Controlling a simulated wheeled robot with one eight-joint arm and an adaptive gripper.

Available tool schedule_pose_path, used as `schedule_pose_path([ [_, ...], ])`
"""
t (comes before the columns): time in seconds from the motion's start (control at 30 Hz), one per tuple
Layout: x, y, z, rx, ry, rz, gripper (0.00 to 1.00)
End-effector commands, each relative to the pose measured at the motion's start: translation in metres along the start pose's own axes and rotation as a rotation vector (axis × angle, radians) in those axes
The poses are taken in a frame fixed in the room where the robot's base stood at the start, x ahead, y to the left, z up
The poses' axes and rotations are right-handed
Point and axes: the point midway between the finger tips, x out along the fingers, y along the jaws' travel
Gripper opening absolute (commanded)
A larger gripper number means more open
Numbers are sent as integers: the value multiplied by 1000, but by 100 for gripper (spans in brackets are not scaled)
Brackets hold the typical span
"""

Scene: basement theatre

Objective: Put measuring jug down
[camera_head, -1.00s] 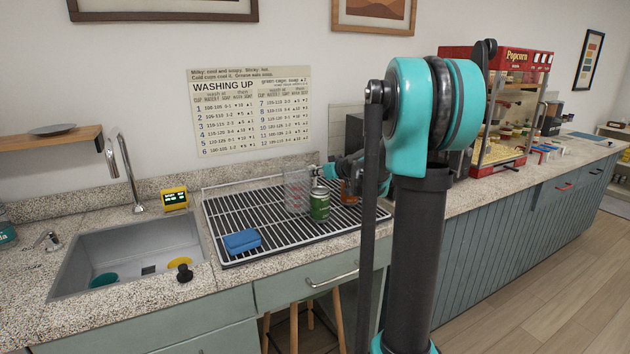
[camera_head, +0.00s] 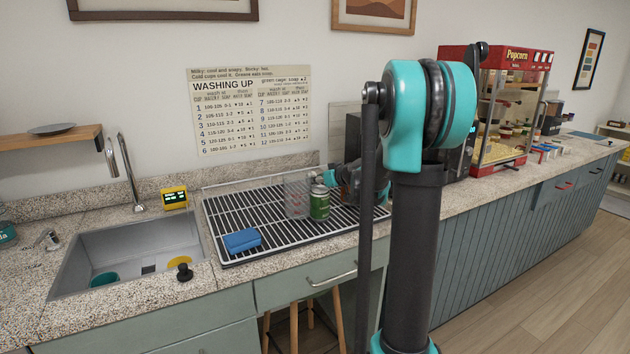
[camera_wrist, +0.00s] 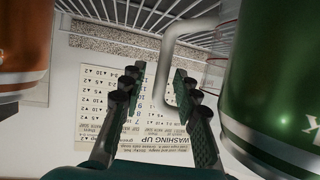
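The clear measuring jug (camera_head: 297,195) stands upright on the wire drying rack (camera_head: 275,238), behind and left of a green can (camera_head: 320,204). In the wrist view its pale handle (camera_wrist: 168,45) shows between and beyond my fingertips, and part of its clear wall shows at the upper right. My gripper (camera_wrist: 158,78) is open, with a clear gap between its fingers. I cannot tell whether a finger touches the handle.
The green can (camera_wrist: 275,80) is close on the right in the wrist view, and an orange container (camera_wrist: 22,50) is on the left. A blue sponge (camera_head: 242,240) lies on the rack's front left. The sink (camera_head: 130,258) is further left. The rack's middle front is bare.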

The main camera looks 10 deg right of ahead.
Motion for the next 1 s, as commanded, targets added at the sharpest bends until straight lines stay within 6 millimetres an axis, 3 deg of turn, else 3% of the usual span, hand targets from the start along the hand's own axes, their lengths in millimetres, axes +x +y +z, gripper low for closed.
schedule_pose_path([
  [0.23,-10,1,-3,0,0,2,31],
  [0.7,-97,0,-3,2,0,2,31],
  [0.87,-115,0,-3,0,0,2,31],
  [1.0,-121,0,-5,-1,-14,-3,22],
])
